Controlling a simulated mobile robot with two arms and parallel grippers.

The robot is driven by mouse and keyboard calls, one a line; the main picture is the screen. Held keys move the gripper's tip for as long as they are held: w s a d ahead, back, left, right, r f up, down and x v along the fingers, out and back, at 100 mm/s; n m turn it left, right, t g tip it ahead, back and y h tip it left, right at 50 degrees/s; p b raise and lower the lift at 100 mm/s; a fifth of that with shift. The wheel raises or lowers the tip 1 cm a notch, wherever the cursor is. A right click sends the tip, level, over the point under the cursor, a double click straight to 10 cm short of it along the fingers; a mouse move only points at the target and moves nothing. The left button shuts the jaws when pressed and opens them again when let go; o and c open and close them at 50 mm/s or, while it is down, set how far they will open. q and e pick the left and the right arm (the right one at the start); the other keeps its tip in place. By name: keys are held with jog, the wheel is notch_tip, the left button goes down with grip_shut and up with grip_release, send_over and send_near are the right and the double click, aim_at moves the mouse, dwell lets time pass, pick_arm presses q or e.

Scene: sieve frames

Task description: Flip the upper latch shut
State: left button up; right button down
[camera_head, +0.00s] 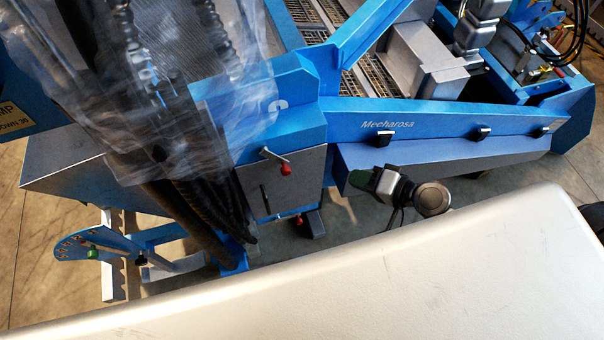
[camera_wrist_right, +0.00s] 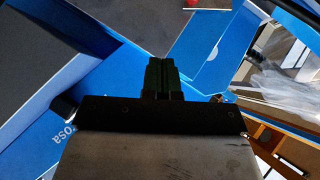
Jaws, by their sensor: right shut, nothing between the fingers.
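In the head view, the upper latch (camera_head: 275,160) is a short metal lever with a red knob, near the top of a grey door panel (camera_head: 284,190) on the blue machine. Its lever slants down to the right, the knob resting over the panel. A lower latch (camera_head: 298,219) with a red knob sits at the panel's bottom edge. My right gripper (camera_head: 360,179) has green fingers, shut and empty, to the right of the panel and apart from both latches. My left gripper is out of view.
A blue beam marked Mecharosa (camera_head: 430,122) runs right above my right gripper. Clear plastic sheeting (camera_head: 165,80) and black hoses (camera_head: 205,205) hang left of the panel. A blue perforated bracket (camera_head: 85,240) stands lower left. Floor shows between panel and gripper.

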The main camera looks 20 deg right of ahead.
notch_tip(320, 180, up, 3)
jog(key=a+y, duration=0.1)
jog(key=p, duration=0.3)
send_near(286, 161)
jog(key=x, duration=0.4)
jog(key=shift+f, duration=0.1)
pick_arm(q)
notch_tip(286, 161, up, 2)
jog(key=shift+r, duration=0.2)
pick_arm(e)
jog(key=shift+a+f, duration=0.3)
jog(key=shift+a, duration=0.3)
pick_arm(q)
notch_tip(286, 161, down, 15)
jog(key=b, duration=1.5)
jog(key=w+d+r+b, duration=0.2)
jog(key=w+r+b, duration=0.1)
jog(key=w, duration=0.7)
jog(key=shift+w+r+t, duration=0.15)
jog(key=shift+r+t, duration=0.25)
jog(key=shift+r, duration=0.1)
pick_arm(e)
jog(key=a+f+m+t+y, duration=0.1)
jog(key=m+y, duration=0.1)
jog(key=a+f+m+t+y, duration=0.2)
jog(key=shift+a+f, duration=0.15)
jog(key=shift+a, duration=0.15)
